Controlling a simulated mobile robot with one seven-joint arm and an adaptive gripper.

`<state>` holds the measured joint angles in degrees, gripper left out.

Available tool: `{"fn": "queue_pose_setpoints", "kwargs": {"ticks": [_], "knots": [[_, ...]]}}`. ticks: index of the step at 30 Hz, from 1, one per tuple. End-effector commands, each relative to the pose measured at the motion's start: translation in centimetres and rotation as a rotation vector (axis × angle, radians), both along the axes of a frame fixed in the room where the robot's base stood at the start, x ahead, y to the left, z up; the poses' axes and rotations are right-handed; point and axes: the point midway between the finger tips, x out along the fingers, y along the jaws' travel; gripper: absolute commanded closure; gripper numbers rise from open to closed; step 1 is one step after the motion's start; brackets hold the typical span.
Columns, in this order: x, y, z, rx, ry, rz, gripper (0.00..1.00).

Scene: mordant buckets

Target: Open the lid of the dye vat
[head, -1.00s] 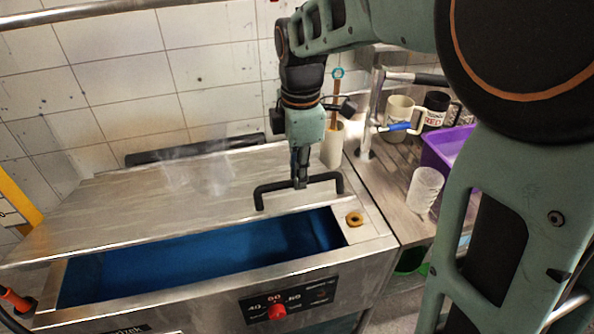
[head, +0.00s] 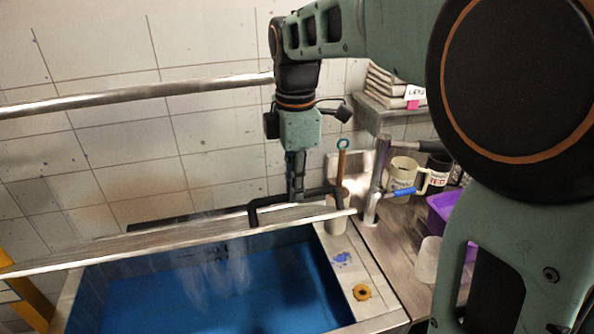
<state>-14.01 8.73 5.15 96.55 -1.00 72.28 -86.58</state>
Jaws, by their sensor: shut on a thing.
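The dye vat (head: 375,300) is a steel box with blue liquid (head: 215,290) in it, and faint steam rises over the liquid. Its lid (head: 130,245) is a steel sheet, raised at the near edge and tilted up towards the tiled wall, seen almost edge-on. The black bar handle (head: 256,211) stands on the lid's raised edge. My gripper (head: 297,198) points down and is shut on the handle, near its middle. The lid's hinge side is mostly hidden behind the lid.
A brass-coloured ring (head: 361,292) lies on the vat's right rim. A metal rail (head: 130,100) crosses the wall.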

Motion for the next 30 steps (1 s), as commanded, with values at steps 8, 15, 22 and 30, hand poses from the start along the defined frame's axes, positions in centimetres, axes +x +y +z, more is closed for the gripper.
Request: {"fn": "queue_pose_setpoints", "kwargs": {"ticks": [8,15,22,30], "knots": [[0.66,0.16,-0.44,0.004,-0.015,0.002,1.00],[0.63,0.15,-0.35,0.005,-0.016,0.001,0.70],[0.54,0.14,-0.18,0.005,-0.016,0.001,0.70],[0.48,0.14,-0.12,0.005,-0.015,0.000,0.70]]}}
